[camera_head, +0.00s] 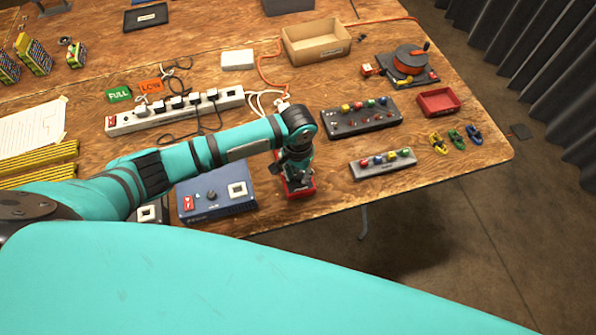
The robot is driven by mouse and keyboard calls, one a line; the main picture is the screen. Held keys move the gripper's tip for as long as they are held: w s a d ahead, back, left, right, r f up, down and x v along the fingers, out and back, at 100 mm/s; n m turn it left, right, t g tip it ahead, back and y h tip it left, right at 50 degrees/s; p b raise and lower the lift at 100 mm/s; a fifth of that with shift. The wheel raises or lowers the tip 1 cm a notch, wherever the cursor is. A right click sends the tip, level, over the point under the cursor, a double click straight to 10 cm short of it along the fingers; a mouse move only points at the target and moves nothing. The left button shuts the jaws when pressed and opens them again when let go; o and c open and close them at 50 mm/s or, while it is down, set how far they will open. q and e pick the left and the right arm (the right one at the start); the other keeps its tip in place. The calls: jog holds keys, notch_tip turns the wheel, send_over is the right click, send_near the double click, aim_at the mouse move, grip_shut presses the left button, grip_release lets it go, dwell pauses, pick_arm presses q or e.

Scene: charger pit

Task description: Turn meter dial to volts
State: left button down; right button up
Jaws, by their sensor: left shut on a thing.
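The red meter (307,193) lies on the wooden table near its front edge, just right of the blue box. My left gripper (296,178) points down onto the meter from above and is shut on its dial. The wrist and fingers cover most of the meter's face, so the dial and its marks are hidden. I cannot tell which setting the dial is at. My right gripper is not in view.
A blue box (215,203) with a knob and red switch sits left of the meter. A grey strip with coloured posts (383,171) and a black terminal box (361,124) lie to the right. A white power strip (176,113) with cables is behind my arm.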

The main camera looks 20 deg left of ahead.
pick_arm(q)
jog(key=shift+r+m+p, duration=0.2)
jog(key=shift+m+p, duration=0.85)
jog(key=shift+m, duration=0.05)
jog(key=m+p, duration=0.1)
jog(key=m, duration=0.1)
jog(key=shift+m+p, duration=0.3)
jog(key=shift+p, duration=0.05)
jog(key=m+p, duration=0.1)
jog(key=m, duration=0.2)
jog(key=shift+f, duration=0.1)
jog(key=shift+m+p, duration=0.55)
jog(key=shift+m, duration=1.35)
jog(key=shift+f, duration=0.1)
jog(key=c, duration=1.1)
grip_release()
